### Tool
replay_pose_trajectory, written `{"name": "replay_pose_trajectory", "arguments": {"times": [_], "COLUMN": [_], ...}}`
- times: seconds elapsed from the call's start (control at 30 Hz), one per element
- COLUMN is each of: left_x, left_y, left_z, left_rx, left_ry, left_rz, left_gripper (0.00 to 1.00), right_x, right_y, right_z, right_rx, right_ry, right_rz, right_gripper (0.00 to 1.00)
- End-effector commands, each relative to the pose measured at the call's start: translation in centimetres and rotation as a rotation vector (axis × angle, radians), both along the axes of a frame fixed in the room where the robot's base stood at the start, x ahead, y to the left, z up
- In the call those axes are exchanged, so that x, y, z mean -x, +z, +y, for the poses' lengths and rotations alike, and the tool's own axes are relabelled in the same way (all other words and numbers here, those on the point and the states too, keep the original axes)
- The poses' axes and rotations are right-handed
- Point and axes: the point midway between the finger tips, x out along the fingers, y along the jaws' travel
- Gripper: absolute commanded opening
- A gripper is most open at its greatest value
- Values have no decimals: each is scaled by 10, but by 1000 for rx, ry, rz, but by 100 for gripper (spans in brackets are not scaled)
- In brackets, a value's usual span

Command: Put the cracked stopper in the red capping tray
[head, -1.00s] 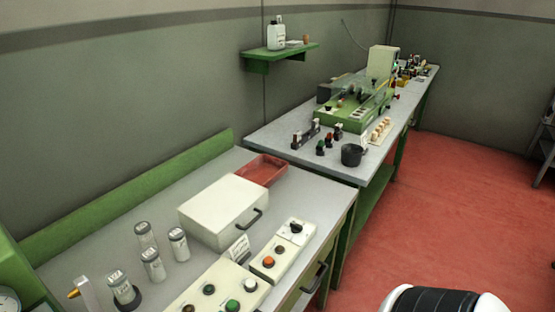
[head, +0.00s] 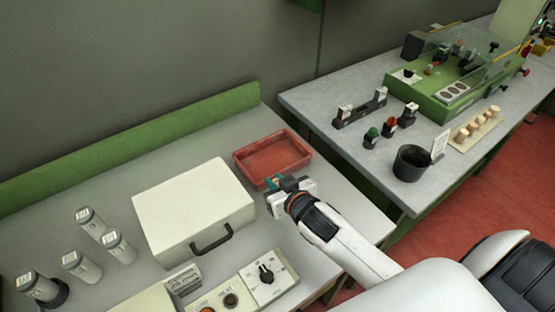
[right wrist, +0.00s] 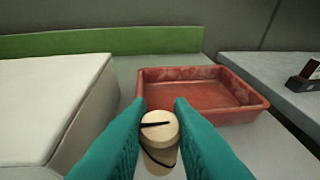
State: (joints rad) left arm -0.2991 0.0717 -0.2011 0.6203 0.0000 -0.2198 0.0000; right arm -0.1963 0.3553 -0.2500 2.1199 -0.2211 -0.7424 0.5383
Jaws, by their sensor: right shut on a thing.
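The red capping tray (head: 270,166) lies on the near bench, to the right of the white box; its floor looks empty. It also shows in the right wrist view (right wrist: 190,97), ahead and to the right of the fingers. My right gripper (head: 275,183) is at the tray's near edge. In the right wrist view its teal fingers (right wrist: 159,120) are shut on a pale cork stopper (right wrist: 160,126) with a dark crack line across its top. The stopper is held short of the tray's near wall. My left gripper is not in view.
A white box with a dark handle (head: 193,210) stands left of the tray. Several labelled jars (head: 77,264) stand further left. A control panel (head: 264,275) is at the front. The second bench holds a black cup (head: 411,163) and a rack of corks (head: 474,130).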

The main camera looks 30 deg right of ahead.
Motion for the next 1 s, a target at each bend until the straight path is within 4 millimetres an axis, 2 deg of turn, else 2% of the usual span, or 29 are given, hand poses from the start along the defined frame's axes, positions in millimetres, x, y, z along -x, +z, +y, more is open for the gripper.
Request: {"name": "replay_pose_trajectory", "arguments": {"times": [0.03,0.1,0.2,0.33,0.47,0.7,0.87,1.0], "left_x": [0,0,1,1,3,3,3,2], "left_y": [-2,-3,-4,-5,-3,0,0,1], "left_z": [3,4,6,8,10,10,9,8], "left_rx": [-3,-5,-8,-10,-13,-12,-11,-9], "left_ry": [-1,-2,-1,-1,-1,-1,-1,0], "left_rz": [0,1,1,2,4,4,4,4], "left_gripper": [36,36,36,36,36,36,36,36], "right_x": [-24,-51,-81,-104,-112,-112,-112,-111], "right_y": [5,10,21,32,25,-17,-32,-53], "right_z": [-10,-23,-40,-55,-60,-60,-60,-59], "right_rx": [7,7,3,-4,-8,-8,-8,-9], "right_ry": [-5,-15,-31,-48,-54,-55,-55,-55], "right_rz": [-8,-6,-6,-6,-2,-1,-2,-1], "right_gripper": [0,0,0,0,0,0,0,0]}}
